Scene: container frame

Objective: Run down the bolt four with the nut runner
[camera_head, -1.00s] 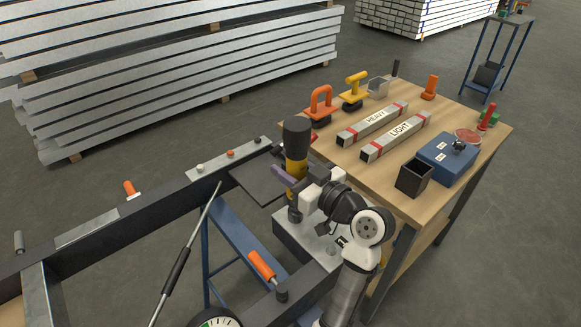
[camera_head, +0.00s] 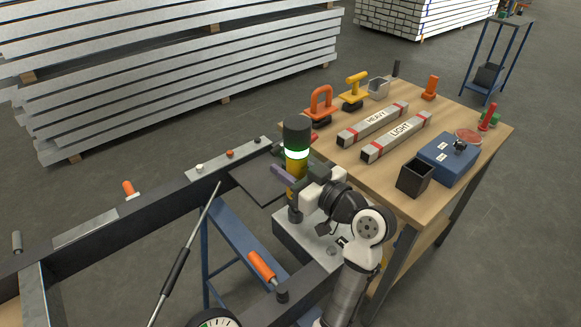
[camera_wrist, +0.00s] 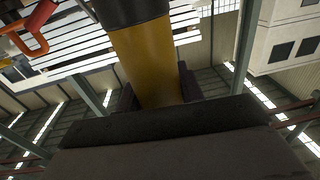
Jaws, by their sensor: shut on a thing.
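The nut runner (camera_head: 296,138) is an upright tool with a dark top, a yellow body and a glowing pale green ring. My gripper (camera_head: 294,186) is shut around its lower body. In the wrist view the yellow body of the nut runner (camera_wrist: 150,60) stands between the dark fingers of my gripper (camera_wrist: 158,88). The tool's lower end is over a grey corner plate (camera_head: 290,237) on the frame. The bolt under it is hidden, so I cannot tell which bolt it is on or whether it touches.
A wooden table (camera_head: 455,110) at the right holds the HEAVY bar (camera_head: 374,124), the LIGHT bar (camera_head: 397,136), a blue box (camera_head: 447,160) and a black bin (camera_head: 414,178). A dark frame rail (camera_head: 95,235) runs left. An orange-handled tool (camera_head: 262,266) lies near the front.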

